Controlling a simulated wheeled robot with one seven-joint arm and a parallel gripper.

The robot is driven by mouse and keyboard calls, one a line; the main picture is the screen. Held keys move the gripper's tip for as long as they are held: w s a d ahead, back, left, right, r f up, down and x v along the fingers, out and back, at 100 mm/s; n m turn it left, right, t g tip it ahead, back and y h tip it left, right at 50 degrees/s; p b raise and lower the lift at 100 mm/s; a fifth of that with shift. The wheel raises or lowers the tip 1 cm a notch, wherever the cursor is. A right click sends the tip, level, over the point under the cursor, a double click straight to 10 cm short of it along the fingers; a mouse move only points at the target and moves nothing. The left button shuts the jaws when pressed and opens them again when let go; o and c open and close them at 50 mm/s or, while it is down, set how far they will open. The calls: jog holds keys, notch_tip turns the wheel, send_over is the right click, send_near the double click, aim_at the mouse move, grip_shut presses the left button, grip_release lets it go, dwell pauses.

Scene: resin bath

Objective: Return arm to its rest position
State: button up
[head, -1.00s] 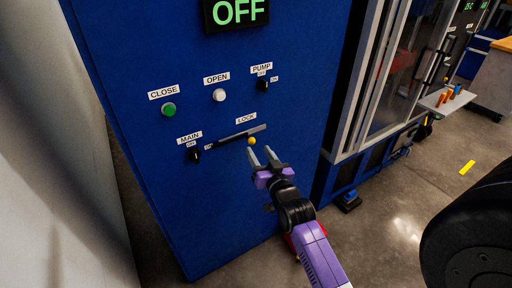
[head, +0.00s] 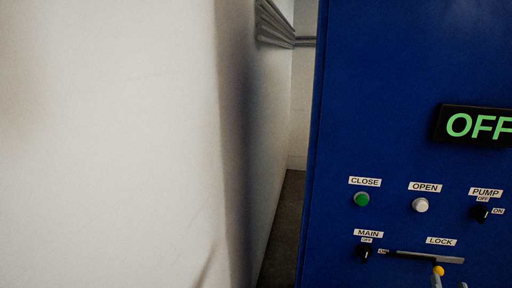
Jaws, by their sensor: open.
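Only the fingertips of my gripper (head: 449,284) show, at the bottom edge of the head view toward the right. They are apart, just below the yellow knob (head: 438,271) of the LOCK lever (head: 425,256). Whether they touch the knob cannot be told, but no object is seen held between them. The rest of my arm is out of the picture.
The blue control cabinet (head: 390,90) fills the right side, with an OFF display (head: 475,126), a green CLOSE button (head: 362,199), a white OPEN button (head: 420,205), a PUMP switch (head: 480,212) and a MAIN switch (head: 365,252). A pale wall (head: 110,150) fills the left; a narrow floor gap (head: 283,225) separates them.

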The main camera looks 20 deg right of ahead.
jog(key=s+a+n+t+y, duration=0.2)
jog(key=s+a+n+y, duration=0.15)
jog(key=a, duration=0.95)
jog(key=s+a+n+t+y, duration=0.1)
jog(key=s+a+n+y, duration=0.3)
jog(key=a, duration=0.8)
jog(key=s+a+f+n+g+y, duration=0.1)
jog(key=s+a+n+y, duration=0.2)
jog(key=s+a, duration=0.9)
jog(key=y, duration=0.3)
jog(key=shift+f+g, duration=0.15)
jog(key=shift+g, duration=0.25)
